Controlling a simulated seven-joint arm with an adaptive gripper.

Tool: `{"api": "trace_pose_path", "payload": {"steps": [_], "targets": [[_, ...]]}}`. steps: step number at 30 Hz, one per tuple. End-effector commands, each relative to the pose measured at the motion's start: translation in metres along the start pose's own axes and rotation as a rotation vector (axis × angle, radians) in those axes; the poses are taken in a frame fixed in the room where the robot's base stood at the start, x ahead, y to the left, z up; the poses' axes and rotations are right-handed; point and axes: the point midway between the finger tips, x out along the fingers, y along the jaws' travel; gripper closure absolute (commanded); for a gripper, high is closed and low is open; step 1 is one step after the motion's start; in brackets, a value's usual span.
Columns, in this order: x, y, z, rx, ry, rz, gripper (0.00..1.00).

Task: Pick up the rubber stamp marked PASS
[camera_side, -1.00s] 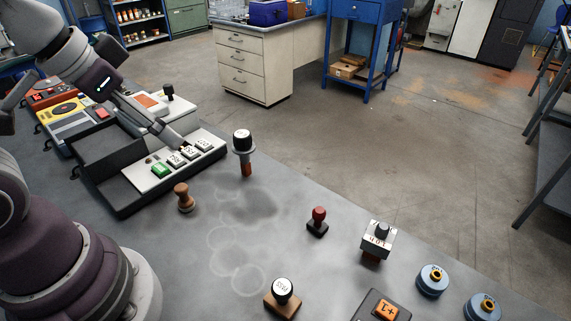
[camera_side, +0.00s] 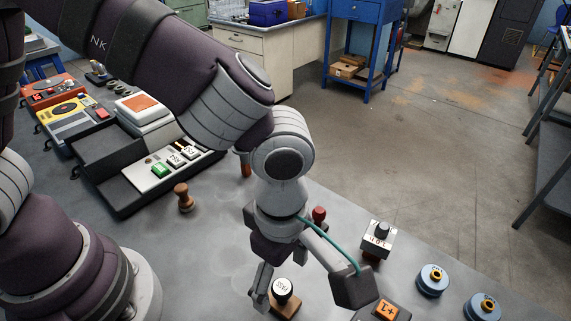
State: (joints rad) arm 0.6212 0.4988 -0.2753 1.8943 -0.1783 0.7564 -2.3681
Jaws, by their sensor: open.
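A stamp with a black round knob, a white top label and a brown wooden base (camera_side: 290,303) stands upright at the bottom middle of the table. Its small lettering appears upside down and seems to read PASS. My gripper (camera_side: 305,291) points down over it with fingers spread. One finger is just left of the knob; the other is farther right, near the orange-button box. The stamp shows between them, closer to the left finger. I see no contact, but the height gap is hard to tell.
A red-knobbed stamp (camera_side: 319,215) is partly behind my gripper. A white-labelled block (camera_side: 378,238), an orange-button box (camera_side: 388,310) and two blue round pieces (camera_side: 432,279) stand right. A wooden stamp (camera_side: 184,198) and a black tray (camera_side: 122,209) are left. Another stamp (camera_side: 246,168) is mostly hidden by my arm.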

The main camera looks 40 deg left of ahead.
Motion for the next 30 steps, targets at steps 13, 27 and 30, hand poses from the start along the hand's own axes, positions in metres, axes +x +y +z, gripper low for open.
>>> {"api": "trace_pose_path", "payload": {"steps": [13, 27, 30], "targets": [[0.074, 0.006, -0.006, 0.003, 0.003, -0.002, 0.35], [0.08, 0.007, -0.006, 0.002, 0.0, 0.001, 0.61], [0.079, 0.007, -0.006, 0.002, 0.0, 0.001, 0.74]]}}
